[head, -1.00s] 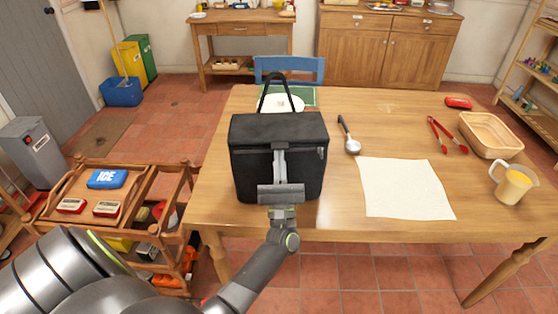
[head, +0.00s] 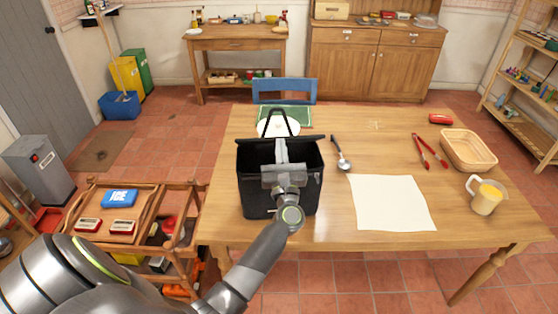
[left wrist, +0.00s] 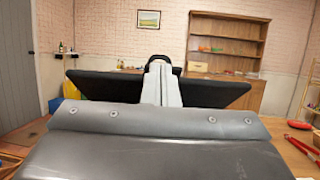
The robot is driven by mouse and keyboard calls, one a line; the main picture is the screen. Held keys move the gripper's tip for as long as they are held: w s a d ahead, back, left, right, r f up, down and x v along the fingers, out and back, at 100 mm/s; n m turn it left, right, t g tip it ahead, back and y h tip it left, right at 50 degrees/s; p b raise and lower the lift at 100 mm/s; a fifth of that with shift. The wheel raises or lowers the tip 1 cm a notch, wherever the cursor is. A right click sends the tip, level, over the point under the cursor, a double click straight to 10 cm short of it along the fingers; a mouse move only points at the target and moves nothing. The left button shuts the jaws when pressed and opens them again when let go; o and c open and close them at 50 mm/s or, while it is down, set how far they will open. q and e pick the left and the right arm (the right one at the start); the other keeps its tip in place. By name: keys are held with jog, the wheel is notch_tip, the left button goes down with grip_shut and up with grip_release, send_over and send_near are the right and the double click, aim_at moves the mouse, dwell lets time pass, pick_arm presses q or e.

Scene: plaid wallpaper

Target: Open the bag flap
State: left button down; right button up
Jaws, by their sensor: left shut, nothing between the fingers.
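The black bag (head: 256,192) stands upright on the near left part of the table. Whether the fingertips touch the flap's underside is hard to tell. In the left wrist view the flap (left wrist: 215,92) spans behind my left gripper (left wrist: 161,66) as a wide black panel. The bag's handle (head: 293,121) stands up behind the flap. My right gripper is out of view.
A white plate (head: 265,130) on a green mat is behind the bag. To its right on the table (head: 350,115) lie a ladle (head: 341,153), a white cloth (head: 392,204), red tongs (head: 430,150), a basket (head: 469,150) and a jug (head: 486,197). A wooden cart (head: 150,215) stands at left.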

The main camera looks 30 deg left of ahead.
pick_arm(q)
jog(key=w+r, duration=0.1)
jog(key=w+a+r, duration=0.1)
jog(key=r, duration=0.1)
jog(key=w+a+r, duration=0.1)
jog(key=shift+w+a+r+p, duration=0.2)
jog(key=shift+r+p, duration=0.1)
jog(key=shift+r, duration=0.05)
jog(key=b+x, duration=0.1)
jog(key=x, duration=0.5)
jog(key=shift+r, duration=0.4)
dwell(0.6)
